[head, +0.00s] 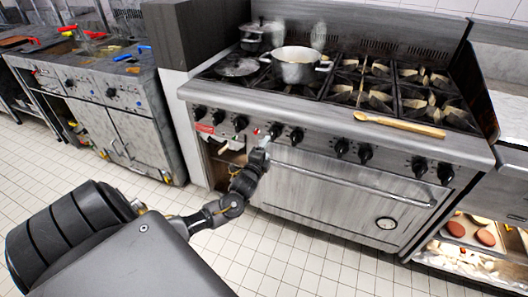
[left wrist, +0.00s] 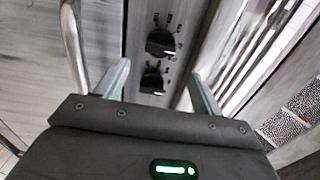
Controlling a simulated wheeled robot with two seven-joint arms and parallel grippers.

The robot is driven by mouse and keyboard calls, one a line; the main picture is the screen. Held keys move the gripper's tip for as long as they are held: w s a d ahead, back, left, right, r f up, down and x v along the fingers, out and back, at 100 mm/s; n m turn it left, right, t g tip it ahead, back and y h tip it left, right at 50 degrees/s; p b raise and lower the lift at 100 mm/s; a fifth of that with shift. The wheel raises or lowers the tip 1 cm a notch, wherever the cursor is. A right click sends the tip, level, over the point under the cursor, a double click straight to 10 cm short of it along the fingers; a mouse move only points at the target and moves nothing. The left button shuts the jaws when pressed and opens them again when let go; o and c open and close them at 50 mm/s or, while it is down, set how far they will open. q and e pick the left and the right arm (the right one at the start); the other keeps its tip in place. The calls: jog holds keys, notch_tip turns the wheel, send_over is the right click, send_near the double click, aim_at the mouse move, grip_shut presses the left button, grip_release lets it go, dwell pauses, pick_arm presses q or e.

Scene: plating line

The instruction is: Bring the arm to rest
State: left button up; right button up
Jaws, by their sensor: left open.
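My left arm reaches from the lower left of the head view toward the stove's front. Its gripper (head: 264,142) is close to the control panel, near the knobs. In the left wrist view the two fingers of the gripper (left wrist: 158,80) stand apart with nothing between them. Two black knobs (left wrist: 160,42) show beyond the gap. I cannot tell whether a finger touches the panel. My right gripper is in neither view.
The stove (head: 330,117) carries a pot (head: 297,68), a smaller lidded pot (head: 252,40) and a wooden spoon (head: 400,124). The oven handle (head: 350,187) runs along its front. Fryers (head: 118,90) stand at left. The tiled floor (head: 250,245) before the stove is clear.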

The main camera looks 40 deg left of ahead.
pick_arm(q)
jog(key=shift+s+d, duration=0.2)
jog(key=shift+s, duration=0.5)
jog(key=s+d+f+n+g+h, duration=0.1)
jog(key=s+d+f+n+g, duration=0.3)
jog(key=f, duration=0.6)
jog(key=s+a+f+g+p, duration=0.1)
jog(key=s+f, duration=0.6)
jog(key=f, duration=0.3)
jog(key=s+d+f+n+g+h, duration=0.1)
jog(key=s+d+f+g, duration=0.3)
jog(key=f, duration=0.7)
jog(key=s+d+f+n+g+h, duration=0.1)
jog(key=s+d+f, duration=0.3)
jog(key=s, duration=0.8)
jog(key=s+d+f+n+g+h+p, duration=0.1)
jog(key=s+d+f+n+g, duration=0.2)
jog(key=s+f, duration=0.4)
jog(key=s+d+f+n+g+h, duration=0.1)
jog(key=s+d+f, duration=0.4)
jog(key=s, duration=1.2)
jog(key=shift+s+f+n+g+h, duration=0.3)
jog(key=shift+s+f+n+g, duration=0.05)
jog(key=shift+n+g, duration=0.6)
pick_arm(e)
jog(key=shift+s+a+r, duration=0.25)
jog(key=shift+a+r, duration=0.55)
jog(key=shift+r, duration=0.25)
